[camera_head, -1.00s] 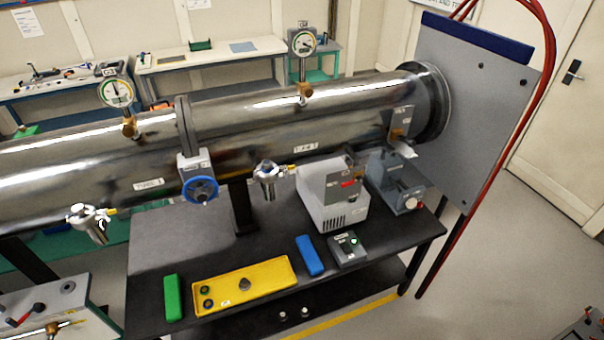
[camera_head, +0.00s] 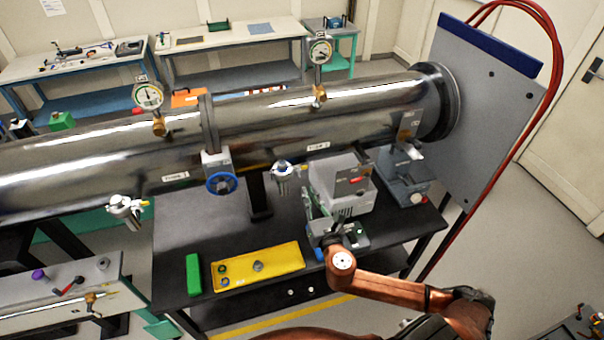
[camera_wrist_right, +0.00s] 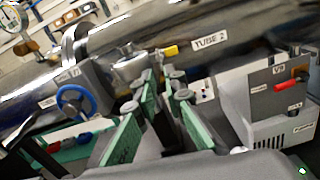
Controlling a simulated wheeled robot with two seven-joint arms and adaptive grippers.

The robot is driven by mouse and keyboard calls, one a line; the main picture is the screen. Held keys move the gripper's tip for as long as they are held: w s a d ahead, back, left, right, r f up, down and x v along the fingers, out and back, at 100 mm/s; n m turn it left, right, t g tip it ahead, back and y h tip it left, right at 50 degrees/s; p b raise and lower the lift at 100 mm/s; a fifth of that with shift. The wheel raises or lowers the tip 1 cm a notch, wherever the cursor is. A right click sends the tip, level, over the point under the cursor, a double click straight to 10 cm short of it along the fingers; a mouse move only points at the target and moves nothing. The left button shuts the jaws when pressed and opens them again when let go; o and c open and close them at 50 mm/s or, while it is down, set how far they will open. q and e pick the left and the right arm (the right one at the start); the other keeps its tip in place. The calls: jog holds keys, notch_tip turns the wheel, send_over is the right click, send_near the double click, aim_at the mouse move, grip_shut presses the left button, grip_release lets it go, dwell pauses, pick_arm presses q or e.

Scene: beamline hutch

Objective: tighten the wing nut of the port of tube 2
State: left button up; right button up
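The port of tube 2 (camera_head: 285,178) is a small silvery fitting under the steel tube, below the TUBE 2 label (camera_head: 318,146). A yellow piece sticks out on its right; I cannot make out the wing nut's shape or how tight it is. The port also shows in the right wrist view (camera_wrist_right: 128,70), just beyond my fingers. My right gripper (camera_head: 316,212) is below and right of the port, apart from it in the head view. In the right wrist view, its green-padded fingers (camera_wrist_right: 155,120) are spread with nothing seen between them. My left gripper is not in view.
A blue handwheel valve (camera_head: 221,183) is left of the port. A grey-white pump box (camera_head: 350,205) stands close right of my gripper. A yellow tray (camera_head: 287,257) and a green block (camera_head: 193,275) lie on the black table. A similar port (camera_head: 125,208) hangs at tube 1.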

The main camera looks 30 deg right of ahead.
aim_at(300, 174)
jog(key=p+x, duration=0.1)
jog(key=x, duration=0.6)
jog(key=shift+w+r+p, duration=0.1)
jog(key=shift+w+p, duration=0.2)
jog(key=shift+w, duration=0.05)
jog(key=shift+c, duration=0.2)
grip_shut()
